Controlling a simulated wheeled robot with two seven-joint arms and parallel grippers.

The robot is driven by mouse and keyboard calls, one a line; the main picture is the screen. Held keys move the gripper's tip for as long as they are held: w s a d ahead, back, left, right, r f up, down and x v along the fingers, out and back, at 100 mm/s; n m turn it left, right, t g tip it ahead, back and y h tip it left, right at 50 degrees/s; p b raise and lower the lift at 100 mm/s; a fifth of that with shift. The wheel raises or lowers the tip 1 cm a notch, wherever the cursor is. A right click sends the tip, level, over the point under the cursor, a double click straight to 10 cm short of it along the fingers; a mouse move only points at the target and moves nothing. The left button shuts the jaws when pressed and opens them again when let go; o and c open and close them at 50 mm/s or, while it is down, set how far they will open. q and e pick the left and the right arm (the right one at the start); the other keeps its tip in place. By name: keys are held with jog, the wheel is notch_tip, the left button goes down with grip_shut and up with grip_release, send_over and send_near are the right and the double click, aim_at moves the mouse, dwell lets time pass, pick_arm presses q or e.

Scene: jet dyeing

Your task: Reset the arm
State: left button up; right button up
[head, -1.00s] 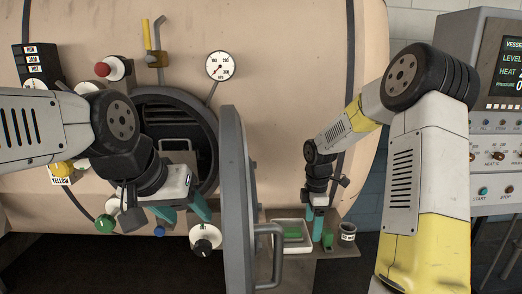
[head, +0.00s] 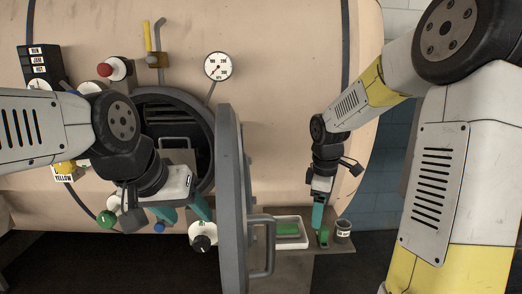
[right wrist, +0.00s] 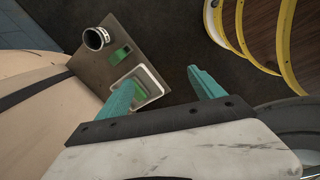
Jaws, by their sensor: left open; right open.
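My left gripper (head: 184,211) has teal fingers spread apart and empty, in front of the vessel below the round opening. My right gripper (head: 317,216) is above the small shelf right of the open door in the head view; its fingers overlap there. In the right wrist view its two teal fingers (right wrist: 160,92) stand wide apart with nothing between them. The shelf with its tray lies beyond the left finger in that view.
The grey round door (head: 231,200) stands open between my arms, its handle (head: 268,245) facing right. The shelf (right wrist: 92,68) holds a white tray (right wrist: 154,86), a green block (right wrist: 121,54) and a dark cup (right wrist: 96,38). Knobs and a gauge (head: 218,66) line the vessel.

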jog(key=s+a+r+m+t+y, duration=0.1)
jog(key=s+r+m+t, duration=0.1)
jog(key=s+r+m, duration=0.4)
jog(key=s+a+r+m+t+y, duration=0.1)
jog(key=s+r+m, duration=0.4)
jog(key=s, duration=0.7)
jog(key=shift+s+r+m+t, duration=0.3)
jog(key=shift+r+m+t, duration=0.1)
jog(key=shift+m+t, duration=0.4)
jog(key=shift+a, duration=0.1)
